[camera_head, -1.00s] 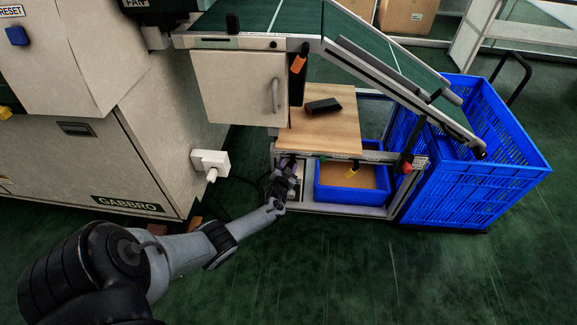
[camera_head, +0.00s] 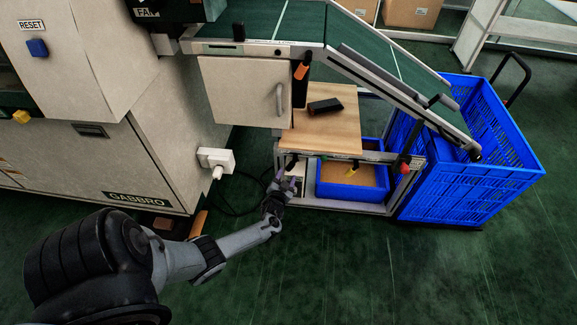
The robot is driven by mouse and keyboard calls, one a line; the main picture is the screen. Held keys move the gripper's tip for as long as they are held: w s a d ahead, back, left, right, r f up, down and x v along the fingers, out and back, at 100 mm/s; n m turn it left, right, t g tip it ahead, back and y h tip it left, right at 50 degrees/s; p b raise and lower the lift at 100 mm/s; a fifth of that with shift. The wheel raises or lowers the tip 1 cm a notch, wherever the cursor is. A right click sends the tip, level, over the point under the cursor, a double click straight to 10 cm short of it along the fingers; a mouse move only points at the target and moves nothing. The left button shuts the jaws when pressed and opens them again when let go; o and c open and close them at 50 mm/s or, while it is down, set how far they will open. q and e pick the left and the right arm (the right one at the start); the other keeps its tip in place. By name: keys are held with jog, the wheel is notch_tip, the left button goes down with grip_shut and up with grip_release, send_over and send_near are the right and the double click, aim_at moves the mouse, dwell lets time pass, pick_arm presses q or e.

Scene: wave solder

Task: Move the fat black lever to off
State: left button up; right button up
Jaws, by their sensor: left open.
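A short, thick black lever (camera_head: 292,163) shows at the left end of the rail below the wooden shelf, on the metal frame under the conveyor. I cannot read its label or setting at this size. My left gripper (camera_head: 287,184) is just below and slightly left of it, near the left post of the frame. It is open, and I see nothing held in it. The fingertips are small and dark here, and I cannot tell any contact. My right gripper is out of view.
A blue bin (camera_head: 352,191) stands below. A white plug (camera_head: 216,161) sticks out of the machine at left. A black object (camera_head: 325,106) lies on the wooden shelf (camera_head: 335,135).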

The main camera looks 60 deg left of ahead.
pick_arm(q)
jog(key=shift+p+v, duration=0.45)
jog(key=shift+v, duration=0.8)
